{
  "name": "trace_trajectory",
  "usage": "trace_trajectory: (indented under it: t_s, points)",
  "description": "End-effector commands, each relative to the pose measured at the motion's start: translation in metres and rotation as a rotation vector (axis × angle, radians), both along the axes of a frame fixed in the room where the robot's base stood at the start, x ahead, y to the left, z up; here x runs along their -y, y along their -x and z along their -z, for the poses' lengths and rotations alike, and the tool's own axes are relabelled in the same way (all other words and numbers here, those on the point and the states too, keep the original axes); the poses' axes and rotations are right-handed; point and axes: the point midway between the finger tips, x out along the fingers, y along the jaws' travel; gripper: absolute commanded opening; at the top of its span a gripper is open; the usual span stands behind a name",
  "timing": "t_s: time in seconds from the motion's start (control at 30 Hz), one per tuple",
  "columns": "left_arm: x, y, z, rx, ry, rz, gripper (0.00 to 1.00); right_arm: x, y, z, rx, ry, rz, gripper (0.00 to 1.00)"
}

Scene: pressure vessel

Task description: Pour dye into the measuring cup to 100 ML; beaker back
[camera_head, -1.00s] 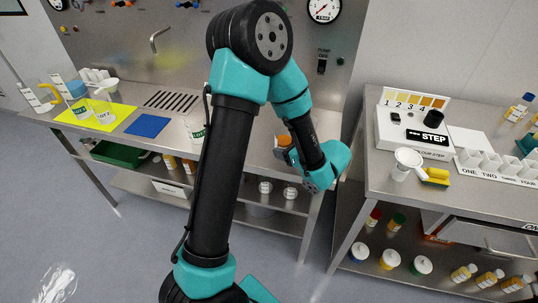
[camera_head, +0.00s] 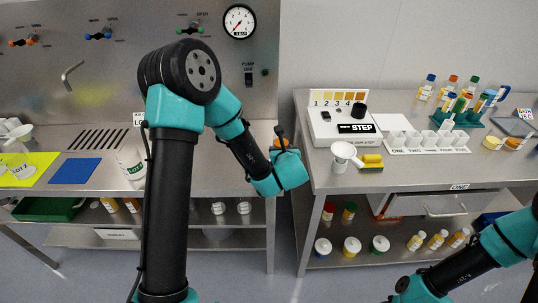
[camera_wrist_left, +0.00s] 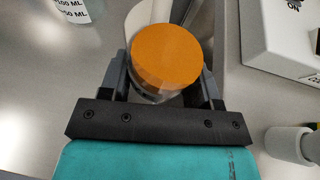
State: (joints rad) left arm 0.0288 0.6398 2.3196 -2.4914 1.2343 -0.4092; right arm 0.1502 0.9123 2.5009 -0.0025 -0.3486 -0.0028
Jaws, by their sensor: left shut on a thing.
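The beaker (camera_wrist_left: 152,95) of orange dye (camera_wrist_left: 167,57) is between the two fingers of my left gripper (camera_wrist_left: 165,80), which is shut on it. The dye surface fills the round opening seen from above. In the head view the orange (camera_head: 281,142) shows just above my left wrist, near the gap between the two benches; the wrist hides most of the beaker. The clear measuring cup (camera_head: 131,163) with dark markings stands on the left bench, partly behind my left arm. Its ML marks show at the top left of the wrist view (camera_wrist_left: 72,10). My right gripper is out of frame.
On the right bench stand the STEP box (camera_head: 344,127), a white handled cup (camera_head: 343,155), a yellow block (camera_head: 371,160) and a row of white cups (camera_head: 430,141). A blue mat (camera_head: 76,171) and yellow mat (camera_head: 40,165) lie on the left bench.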

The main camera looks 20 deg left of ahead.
Motion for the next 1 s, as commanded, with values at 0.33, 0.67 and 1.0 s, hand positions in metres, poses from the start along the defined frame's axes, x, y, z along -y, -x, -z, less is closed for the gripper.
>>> trace_trajectory:
  t_s: [0.33, 0.67, 1.0]
  points:
    - [-0.019, -0.052, 0.0, 0.009, -0.021, -0.082, 0.33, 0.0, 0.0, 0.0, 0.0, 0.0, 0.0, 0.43]
    - [-0.075, -0.109, 0.002, 0.017, -0.02, -0.404, 0.33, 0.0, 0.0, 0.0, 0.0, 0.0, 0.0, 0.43]
    - [-0.118, -0.133, 0.012, 0.002, -0.003, -0.722, 0.33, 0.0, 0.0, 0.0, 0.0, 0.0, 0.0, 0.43]
